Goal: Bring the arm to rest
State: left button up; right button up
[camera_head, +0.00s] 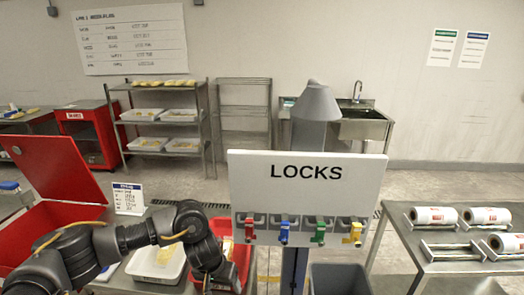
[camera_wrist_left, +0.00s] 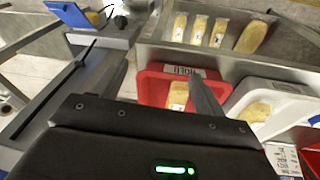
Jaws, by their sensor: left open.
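My left arm (camera_head: 190,225) comes in from the left in the head view, bends over the bench and points down. My left gripper (camera_head: 220,284) is low at the bottom edge, over the red tray (camera_head: 243,252). In the left wrist view the dark gripper body fills the lower part, and one grey finger (camera_wrist_left: 207,102) reaches over the red tray (camera_wrist_left: 150,88) labelled HOLD. The gripper is open, with nothing seen in it. A yellow pack (camera_wrist_left: 178,95) lies in that tray beside the finger. My right gripper is not in view.
A white tray (camera_head: 142,270) with a yellow pack sits left of the red tray. An open red box (camera_head: 52,215) stands farther left. The LOCKS board (camera_head: 300,192) with several coloured locks stands close on the right. A roll bench (camera_head: 440,262) is far right.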

pick_arm(q)
jog(key=s+d+m+t+h, duration=0.2)
jog(key=s+d+h, duration=0.25)
jog(key=d, duration=0.35)
jog(key=s+d+m+t+h, duration=0.25)
jog(key=s+d, duration=0.35)
jog(key=d, duration=0.3)
jog(key=s+a+f+n+y, duration=0.2)
jog(key=s+a+n+y, duration=0.15)
jog(key=a, duration=0.65)
jog(key=s+a+f+n+y, duration=0.25)
jog(key=s+a, duration=0.25)
jog(key=a, duration=0.6)
jog(key=s+a+f+g+y, duration=0.2)
jog(key=s+a+f+g, duration=0.1)
jog(key=s+a, duration=0.75)
notch_tip(320, 180, down, 27)
jog(key=s+d+m+b, duration=0.1)
jog(key=s+b, duration=0.1)
jog(key=b, duration=0.2)
jog(key=s+a+f+g+b, duration=0.2)
jog(key=s+f, duration=1.5)
jog(key=f, duration=0.4)
jog(key=shift+y+b, duration=0.3)
jog(key=shift+b, duration=0.05)
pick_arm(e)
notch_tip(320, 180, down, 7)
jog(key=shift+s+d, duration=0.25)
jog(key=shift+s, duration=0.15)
